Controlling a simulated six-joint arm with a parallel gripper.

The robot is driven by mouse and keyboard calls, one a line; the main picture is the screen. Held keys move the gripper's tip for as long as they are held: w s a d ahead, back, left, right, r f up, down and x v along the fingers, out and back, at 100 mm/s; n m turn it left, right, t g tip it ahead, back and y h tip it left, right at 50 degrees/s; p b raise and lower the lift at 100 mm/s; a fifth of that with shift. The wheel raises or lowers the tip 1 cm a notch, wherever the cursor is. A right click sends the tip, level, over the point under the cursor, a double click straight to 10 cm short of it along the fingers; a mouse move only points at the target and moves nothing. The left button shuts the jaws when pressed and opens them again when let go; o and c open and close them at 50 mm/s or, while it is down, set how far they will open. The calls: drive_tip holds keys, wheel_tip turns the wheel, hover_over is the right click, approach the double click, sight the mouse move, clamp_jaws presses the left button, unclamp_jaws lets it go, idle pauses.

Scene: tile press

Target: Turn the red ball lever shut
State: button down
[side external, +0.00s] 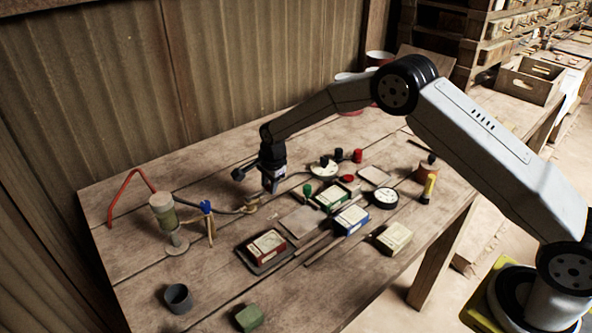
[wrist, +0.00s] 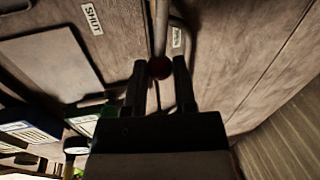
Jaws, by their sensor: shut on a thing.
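The red ball (wrist: 160,69) of the lever sits between my gripper's two dark fingers in the wrist view. My gripper (wrist: 160,84) is shut on it. The lever's rod (wrist: 161,28) runs from the ball to the top edge of the view. A SHUT label (wrist: 92,18) lies on the bench to the left of the rod. A second label (wrist: 177,37), too small to read, is close to the rod's right. In the side view my gripper (side external: 270,187) points down at the bench beside a brass fitting (side external: 251,203); the ball cannot be made out there.
A clear-bodied pump (side external: 165,218) and a blue knob (side external: 206,207) stand left of my gripper.

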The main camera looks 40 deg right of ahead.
drive_tip(key=s+m, duration=0.2)
drive_tip(key=m, duration=0.1)
drive_tip(key=shift+a+h, duration=0.3)
drive_tip(key=shift+a, duration=0.05)
drive_tip(key=m, duration=0.1)
drive_tip(key=s+a+m, duration=0.1)
drive_tip(key=m, duration=0.1)
drive_tip(key=shift+s+h, duration=0.1)
drive_tip(key=shift+h, duration=0.2)
drive_tip(key=m, duration=0.1)
drive_tip(key=s+a+m, duration=0.1)
drive_tip(key=shift+m, duration=0.4)
drive_tip(key=shift+s+a+m+g+h, duration=0.15)
drive_tip(key=shift+a+m+g+h, duration=0.2)
drive_tip(key=shift+m, duration=0.5)
drive_tip(key=shift+s+a+m+g+h, duration=0.15)
drive_tip(key=shift+a+m, duration=0.3)
drive_tip(key=shift+m, duration=0.4)
drive_tip(key=shift+c, duration=2.2)
unclamp_jaws()
drive_tip(key=shift+r, duration=0.1)
